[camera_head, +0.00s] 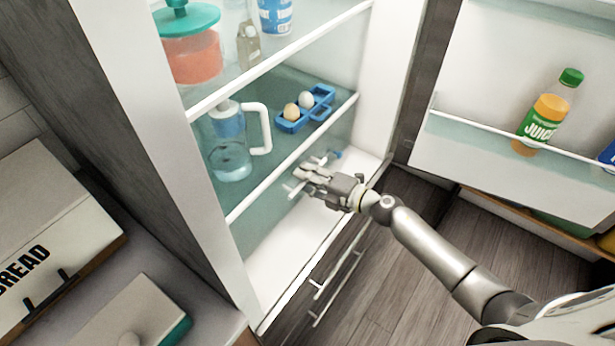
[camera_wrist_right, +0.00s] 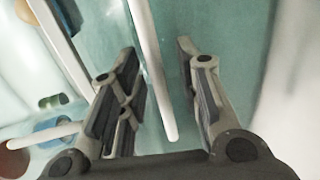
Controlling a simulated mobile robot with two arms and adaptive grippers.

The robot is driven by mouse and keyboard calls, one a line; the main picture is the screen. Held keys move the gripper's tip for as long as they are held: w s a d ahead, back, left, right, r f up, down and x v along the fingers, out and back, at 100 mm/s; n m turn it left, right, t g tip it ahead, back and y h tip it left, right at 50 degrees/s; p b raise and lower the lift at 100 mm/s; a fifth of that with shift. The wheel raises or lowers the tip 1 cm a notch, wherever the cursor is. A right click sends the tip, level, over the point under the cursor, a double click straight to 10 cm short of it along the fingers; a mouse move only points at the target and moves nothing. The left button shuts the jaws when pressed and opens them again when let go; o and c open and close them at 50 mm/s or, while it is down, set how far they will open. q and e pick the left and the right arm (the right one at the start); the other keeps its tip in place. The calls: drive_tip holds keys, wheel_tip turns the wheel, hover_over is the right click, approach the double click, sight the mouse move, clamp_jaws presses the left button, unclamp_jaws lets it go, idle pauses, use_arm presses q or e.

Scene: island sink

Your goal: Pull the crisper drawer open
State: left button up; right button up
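The crisper drawer (camera_head: 255,222) has a translucent teal front below the fridge's lowest shelf edge and looks shut. My right gripper (camera_head: 308,177) is in front of it, reaching in from the right. In the right wrist view, my right gripper (camera_wrist_right: 158,60) has its two fingers well apart. A white bar (camera_wrist_right: 153,75), apparently the drawer's handle, lies between them with clear space on both sides. In the head view the gripper hides most of that bar; a white end (camera_head: 292,190) shows left of the fingers. My left gripper is in neither view.
Above are a clear jug (camera_head: 232,160) and a blue egg tray (camera_head: 290,123) with two eggs. The open door (camera_head: 480,160) at right holds a juice bottle (camera_head: 545,112). Lower handles (camera_head: 340,285) show below. The floor (camera_head: 385,275) in front is clear.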

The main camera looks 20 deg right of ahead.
drive_tip(key=shift+c, duration=0.4)
clamp_jaws()
